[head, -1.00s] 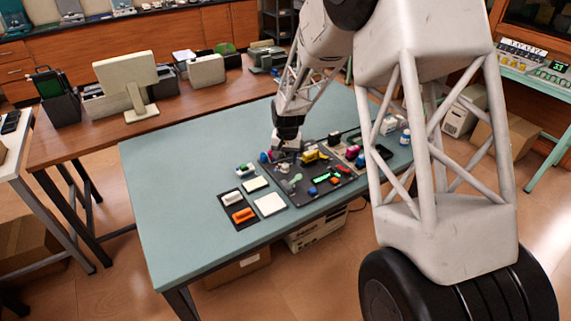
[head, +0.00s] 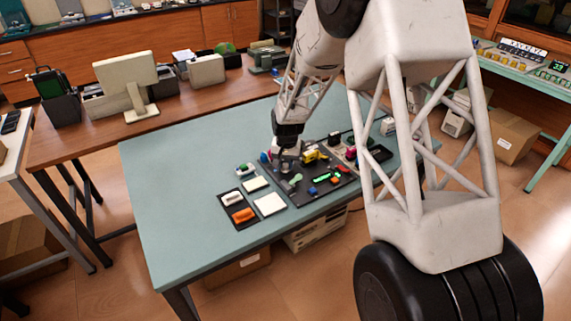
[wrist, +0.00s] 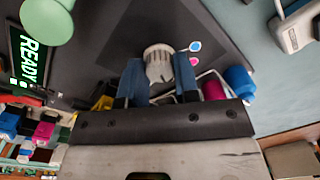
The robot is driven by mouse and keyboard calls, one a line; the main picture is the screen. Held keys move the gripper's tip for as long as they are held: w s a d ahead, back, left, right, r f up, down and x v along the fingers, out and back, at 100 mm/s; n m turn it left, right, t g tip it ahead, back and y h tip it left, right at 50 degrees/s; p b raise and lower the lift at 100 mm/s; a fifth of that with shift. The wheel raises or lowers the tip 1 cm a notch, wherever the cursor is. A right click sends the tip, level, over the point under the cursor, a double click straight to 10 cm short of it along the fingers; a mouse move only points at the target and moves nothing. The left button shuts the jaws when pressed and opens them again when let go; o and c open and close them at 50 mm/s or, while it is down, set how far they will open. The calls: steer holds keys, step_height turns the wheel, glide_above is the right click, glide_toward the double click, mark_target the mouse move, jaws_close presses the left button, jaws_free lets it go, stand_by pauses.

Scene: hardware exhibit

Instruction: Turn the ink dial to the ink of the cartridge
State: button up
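The ink dial, a pale grey ribbed knob (wrist: 158,62), stands on a dark panel (wrist: 110,45) in the wrist view. A blue drop mark and a pink drop mark (wrist: 194,61) lie to its right. My gripper (wrist: 160,72) has its two blue fingers on either side of the knob, close to its sides. I cannot tell whether they press on it. A blue cylinder (wrist: 238,80) and a magenta cylinder (wrist: 213,90) sit right of the fingers, partly hidden; I cannot tell whether either is the cartridge. In the head view my gripper (head: 285,153) is low at the panel's far left.
A lit green READY display (wrist: 32,60) and a round green knob (wrist: 48,20) lie to the left in the wrist view. A tray (head: 239,222) with white and orange pieces and white pads stand left of the panel. The teal table's left part (head: 170,190) is clear.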

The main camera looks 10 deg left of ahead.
steer(key=shift+c, duration=0.6)
steer(key=shift+n, duration=2.9)
steer(key=o, duration=0.9)
steer(key=shift+o, duration=0.2)
steer(key=shift+r, duration=0.15)
